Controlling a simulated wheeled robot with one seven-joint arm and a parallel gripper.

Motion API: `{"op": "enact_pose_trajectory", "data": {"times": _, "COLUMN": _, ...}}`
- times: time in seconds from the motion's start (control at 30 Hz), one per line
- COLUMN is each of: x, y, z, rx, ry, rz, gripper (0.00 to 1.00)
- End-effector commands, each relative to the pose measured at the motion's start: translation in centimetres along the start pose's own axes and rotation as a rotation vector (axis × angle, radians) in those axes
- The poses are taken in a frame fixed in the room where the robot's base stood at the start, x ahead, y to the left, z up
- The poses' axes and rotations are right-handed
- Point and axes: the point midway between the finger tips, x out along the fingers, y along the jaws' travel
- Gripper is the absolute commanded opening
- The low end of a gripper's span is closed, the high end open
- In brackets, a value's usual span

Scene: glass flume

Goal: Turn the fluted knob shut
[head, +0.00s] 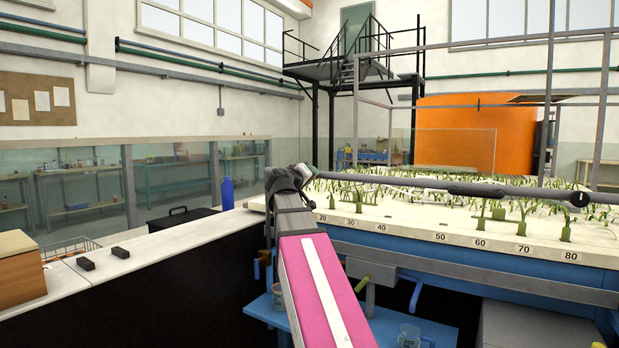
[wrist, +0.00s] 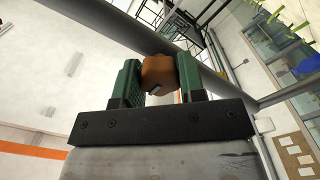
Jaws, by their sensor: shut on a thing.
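The fluted knob (wrist: 159,74) is orange-brown and sits between the two green fingers of my gripper (wrist: 160,66) in the wrist view. The fingers are shut on it, one on each side. A small pale and dark mark shows on the knob's near face. A grey pipe (wrist: 118,32) runs just behind the knob. In the head view my pink arm reaches forward to the grey pipe (head: 420,184) over the bench, and the knob is hidden there by my wrist. How far the knob is turned cannot be told.
The white flume bench (head: 400,220) with green plants and number marks lies to the right. A white counter (head: 150,250) with a blue bottle (head: 227,193) and two small black blocks is at left. Blue handles and a glass cup (head: 409,336) are below the bench.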

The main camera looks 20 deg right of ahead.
Motion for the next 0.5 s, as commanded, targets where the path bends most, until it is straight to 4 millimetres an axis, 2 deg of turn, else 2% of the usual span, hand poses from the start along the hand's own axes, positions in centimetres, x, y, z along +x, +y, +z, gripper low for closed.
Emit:
{"op": "enact_pose_trajectory", "data": {"times": 0.03, "x": -0.04, "y": 0.01, "z": 0.02, "rx": -0.002, "ry": 0.0, "rz": 0.0, "gripper": 0.13}}
{"op": "enact_pose_trajectory", "data": {"times": 0.07, "x": -0.04, "y": 0.0, "z": 0.01, "rx": -0.002, "ry": 0.0, "rz": 0.0, "gripper": 0.47}}
{"op": "enact_pose_trajectory", "data": {"times": 0.1, "x": -0.04, "y": 0.0, "z": 0.01, "rx": -0.002, "ry": 0.0, "rz": 0.0, "gripper": 0.6}}
{"op": "enact_pose_trajectory", "data": {"times": 0.13, "x": -0.04, "y": 0.01, "z": 0.01, "rx": -0.002, "ry": 0.0, "rz": 0.0, "gripper": 0.63}}
{"op": "enact_pose_trajectory", "data": {"times": 0.37, "x": -0.03, "y": 0.01, "z": 0.0, "rx": -0.001, "ry": 0.0, "rz": 0.0, "gripper": 0.63}}
{"op": "enact_pose_trajectory", "data": {"times": 0.5, "x": -0.66, "y": -0.01, "z": 0.03, "rx": 0.0, "ry": 0.001, "rz": 0.0, "gripper": 0.63}}
